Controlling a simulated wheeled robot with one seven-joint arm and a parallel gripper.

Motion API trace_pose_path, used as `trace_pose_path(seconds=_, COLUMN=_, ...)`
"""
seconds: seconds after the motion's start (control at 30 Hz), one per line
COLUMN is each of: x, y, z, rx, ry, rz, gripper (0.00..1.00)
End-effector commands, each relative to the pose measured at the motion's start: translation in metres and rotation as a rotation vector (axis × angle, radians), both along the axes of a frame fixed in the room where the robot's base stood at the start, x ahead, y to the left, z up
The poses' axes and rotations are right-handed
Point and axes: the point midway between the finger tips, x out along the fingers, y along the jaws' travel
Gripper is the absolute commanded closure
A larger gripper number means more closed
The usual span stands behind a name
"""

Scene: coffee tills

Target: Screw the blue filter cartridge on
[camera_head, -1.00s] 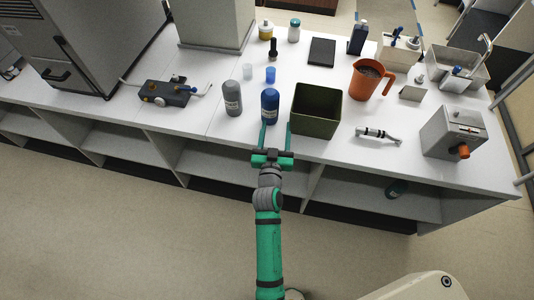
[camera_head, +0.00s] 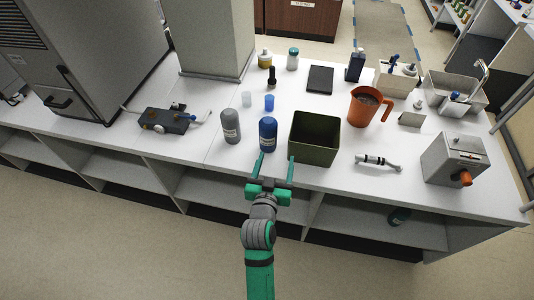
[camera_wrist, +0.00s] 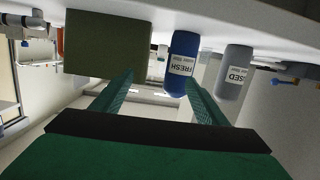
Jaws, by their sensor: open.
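The blue filter cartridge (camera_head: 268,134) stands upright on the white counter near its front edge, left of a dark green bin. In the wrist view, where the scene is upside down, the blue cartridge (camera_wrist: 181,64) carries a white label reading FRESH. A grey cartridge (camera_head: 231,126) stands to its left; its label reads USED in the wrist view (camera_wrist: 235,72). My gripper (camera_head: 276,157) is open and empty at the counter's front edge. Its fingers point at the gap between blue cartridge and bin, with the left finger in line with the cartridge. Contact cannot be told.
The dark green bin (camera_head: 315,138) is close on the right. A dark block with fittings and a hose (camera_head: 165,120) lies at the left. Small clear and blue cups (camera_head: 269,103) stand behind the cartridges. An orange jug (camera_head: 366,106) and a white-and-black tool (camera_head: 378,162) are farther right.

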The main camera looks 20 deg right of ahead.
Motion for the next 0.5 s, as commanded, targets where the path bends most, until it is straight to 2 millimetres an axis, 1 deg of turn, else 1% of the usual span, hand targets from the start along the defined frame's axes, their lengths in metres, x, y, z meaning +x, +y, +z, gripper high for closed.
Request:
trace_pose_path(seconds=0.03, x=0.013, y=-0.001, z=0.009, rx=0.022, ry=0.020, rz=0.017, gripper=0.33)
trace_pose_path(seconds=0.1, x=0.024, y=0.003, z=0.013, rx=0.053, ry=0.058, rz=0.047, gripper=0.33)
trace_pose_path(seconds=0.2, x=0.035, y=0.008, z=0.017, rx=0.081, ry=0.101, rz=0.085, gripper=0.33)
trace_pose_path(seconds=0.37, x=0.043, y=0.014, z=0.020, rx=0.098, ry=0.134, rz=0.122, gripper=0.33)
trace_pose_path(seconds=0.5, x=0.048, y=0.014, z=0.018, rx=0.102, ry=0.141, rz=0.126, gripper=0.33)
